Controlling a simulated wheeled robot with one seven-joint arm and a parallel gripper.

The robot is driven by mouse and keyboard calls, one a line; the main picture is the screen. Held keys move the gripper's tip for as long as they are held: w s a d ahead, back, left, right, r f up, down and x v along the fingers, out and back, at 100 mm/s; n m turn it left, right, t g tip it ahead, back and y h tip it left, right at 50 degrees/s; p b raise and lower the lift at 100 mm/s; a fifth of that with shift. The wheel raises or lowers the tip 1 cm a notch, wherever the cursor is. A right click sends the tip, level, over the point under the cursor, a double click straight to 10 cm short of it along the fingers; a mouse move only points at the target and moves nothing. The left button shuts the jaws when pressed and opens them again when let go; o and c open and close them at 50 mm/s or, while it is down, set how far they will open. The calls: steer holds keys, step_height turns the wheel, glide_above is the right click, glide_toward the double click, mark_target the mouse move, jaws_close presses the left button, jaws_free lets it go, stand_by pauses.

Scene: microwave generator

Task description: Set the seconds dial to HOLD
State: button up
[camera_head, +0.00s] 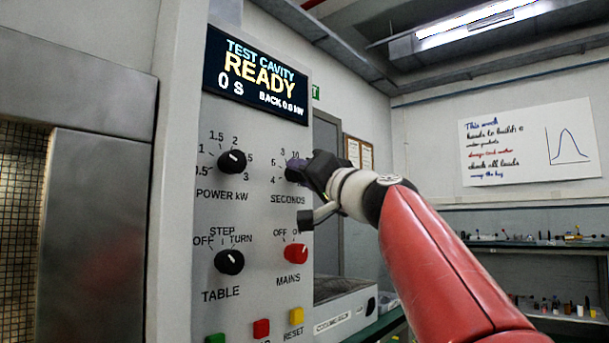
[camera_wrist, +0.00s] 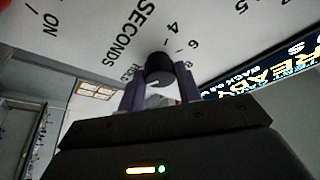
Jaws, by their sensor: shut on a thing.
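The seconds dial (camera_wrist: 159,66) is a round black knob on the pale panel, showing in the wrist view with the word SECONDS and some scale marks around it. My gripper (camera_wrist: 160,84) has its two purple fingers closed on opposite sides of this knob. In the head view my gripper (camera_head: 297,172) covers most of the dial and part of its scale. The pointer on the dial cannot be made out, so its setting cannot be read. Small lettering beside the knob in the wrist view is partly hidden by a finger.
The display (camera_head: 256,75) reads READY and 0 S. The power dial (camera_head: 232,162) is left of my gripper. The table dial (camera_head: 230,261) and red mains dial (camera_head: 295,253) are below. Green, red and yellow buttons (camera_head: 297,316) line the bottom. Open room lies right of the panel.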

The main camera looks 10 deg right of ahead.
steer(key=o, duration=1)
steer(key=b+v, duration=0.3)
steer(key=v, duration=0.5)
steer(key=shift+w, duration=0.1)
steer(key=s+a+f+g+h, duration=0.1)
steer(key=s+a+f+g, duration=0.15)
steer(key=f, duration=0.75)
steer(key=s+a+f+n+g+h, duration=0.1)
steer(key=s+f+g, duration=0.15)
steer(key=f, duration=0.75)
steer(key=s+a+f+g+h, duration=0.1)
steer(key=a+f+g+h, duration=0.15)
steer(key=f, duration=0.75)
steer(key=s+d+f+g+h, duration=0.1)
steer(key=s+f+g, duration=0.1)
steer(key=s+f, duration=0.3)
steer(key=s+d+f+n+g+h, duration=0.1)
steer(key=s+f, duration=0.4)
steer(key=f, duration=0.6)
steer(key=s+d+f+n+g+h, duration=0.1)
steer(key=s+f+g, duration=0.3)
steer(key=f, duration=0.4)
steer(key=shift+s+f, duration=0.35)
steer(key=shift+s, duration=0.25)
